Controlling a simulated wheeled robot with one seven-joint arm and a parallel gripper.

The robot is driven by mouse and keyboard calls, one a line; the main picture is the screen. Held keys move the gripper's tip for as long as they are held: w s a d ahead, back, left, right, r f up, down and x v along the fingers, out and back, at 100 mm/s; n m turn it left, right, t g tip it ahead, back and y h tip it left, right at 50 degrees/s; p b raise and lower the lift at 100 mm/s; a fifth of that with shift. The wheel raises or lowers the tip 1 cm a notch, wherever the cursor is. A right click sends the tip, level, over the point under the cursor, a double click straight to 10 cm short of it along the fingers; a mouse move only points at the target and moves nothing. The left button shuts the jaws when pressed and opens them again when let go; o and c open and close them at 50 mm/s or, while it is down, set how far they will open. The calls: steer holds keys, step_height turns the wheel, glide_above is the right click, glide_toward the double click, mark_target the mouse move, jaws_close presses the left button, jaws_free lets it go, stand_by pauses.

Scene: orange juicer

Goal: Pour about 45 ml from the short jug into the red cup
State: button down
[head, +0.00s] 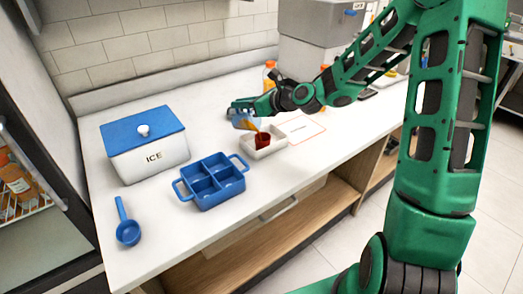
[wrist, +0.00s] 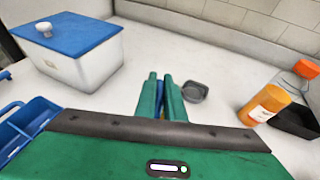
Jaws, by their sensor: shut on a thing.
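My gripper (head: 243,106) is shut on the short jug (head: 245,123), a small clear bluish jug with orange liquid in it. The jug is tilted, its lower right side over the red cup (head: 262,141). The orange liquid reaches the jug's edge just above the cup; I cannot tell whether it is flowing. The cup stands in a white tray (head: 276,146), its lower part partly hidden by the tray wall. In the wrist view my green fingers (wrist: 160,82) are close together with a blue sliver between them; the cup is hidden there.
A blue divided tray (head: 213,185) and a white ICE box (head: 148,150) with a blue lid stand to the left. A blue scoop (head: 127,230) lies near the front left. An orange bottle (wrist: 264,105) and a small grey dish (wrist: 195,92) show in the wrist view.

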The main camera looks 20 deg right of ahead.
steer(key=shift+s+d+r+t+p, duration=0.15)
steer(key=shift+t+p, duration=0.15)
steer(key=shift+s+d+r+t+y, duration=0.3)
steer(key=shift+s+d, duration=0.05)
steer(key=shift+s, duration=0.15)
steer(key=shift+s+d+r+t+y, duration=0.25)
steer(key=shift+s+d+t+y, duration=0.1)
steer(key=shift+s, duration=0.15)
stand_by(0.7)
steer(key=w+a+f+g+h, duration=0.2)
steer(key=w+g, duration=0.1)
steer(key=shift+w+a, duration=0.1)
steer(key=shift+a, duration=0.2)
steer(key=shift+w+g+h, duration=0.2)
steer(key=shift+g+h, duration=0.15)
